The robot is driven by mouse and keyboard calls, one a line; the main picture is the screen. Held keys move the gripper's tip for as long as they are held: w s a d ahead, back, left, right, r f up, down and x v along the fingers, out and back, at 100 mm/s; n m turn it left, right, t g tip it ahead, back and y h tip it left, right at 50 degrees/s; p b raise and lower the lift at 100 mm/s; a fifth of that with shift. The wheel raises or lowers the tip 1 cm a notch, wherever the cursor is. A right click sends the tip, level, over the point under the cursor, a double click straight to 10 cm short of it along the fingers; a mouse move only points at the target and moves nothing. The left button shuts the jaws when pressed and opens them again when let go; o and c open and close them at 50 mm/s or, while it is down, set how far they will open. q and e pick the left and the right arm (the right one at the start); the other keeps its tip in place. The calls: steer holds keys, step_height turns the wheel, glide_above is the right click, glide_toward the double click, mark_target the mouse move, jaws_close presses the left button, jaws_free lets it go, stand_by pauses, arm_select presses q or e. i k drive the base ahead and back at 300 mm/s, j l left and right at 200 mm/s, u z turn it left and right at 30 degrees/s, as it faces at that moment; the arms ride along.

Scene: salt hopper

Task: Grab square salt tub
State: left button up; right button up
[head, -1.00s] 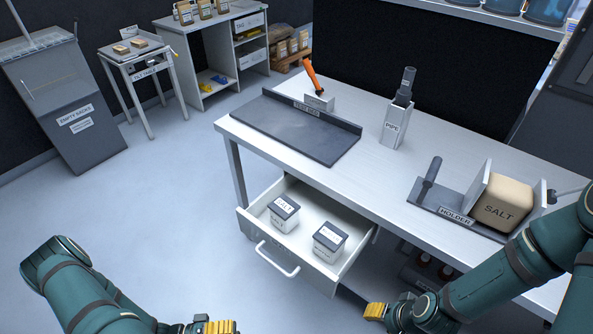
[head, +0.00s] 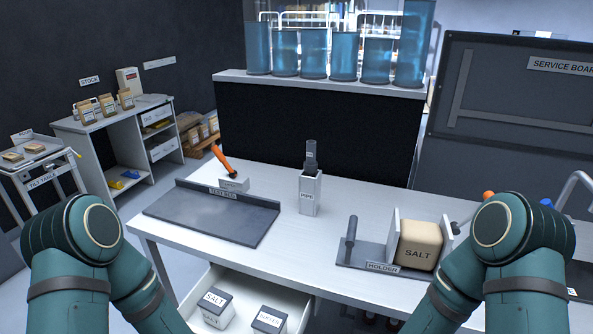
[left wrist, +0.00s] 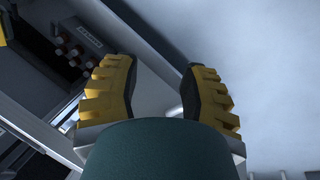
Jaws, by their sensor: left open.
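The square salt tub (head: 214,308) is white with a dark lid marked SALT. Neither gripper shows in the head view, only the upper arms. My right gripper cannot be made out.
The table carries a dark test bed tray (head: 215,215), a pipe stand (head: 311,190) and a holder (head: 355,256) with a large tan SALT block (head: 419,246). The drawer (head: 300,303) is open below the table's front edge. The left wrist view shows small bottles (left wrist: 70,55) on a low shelf.

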mark_target(216, 306)
steer(key=u, duration=0.75)
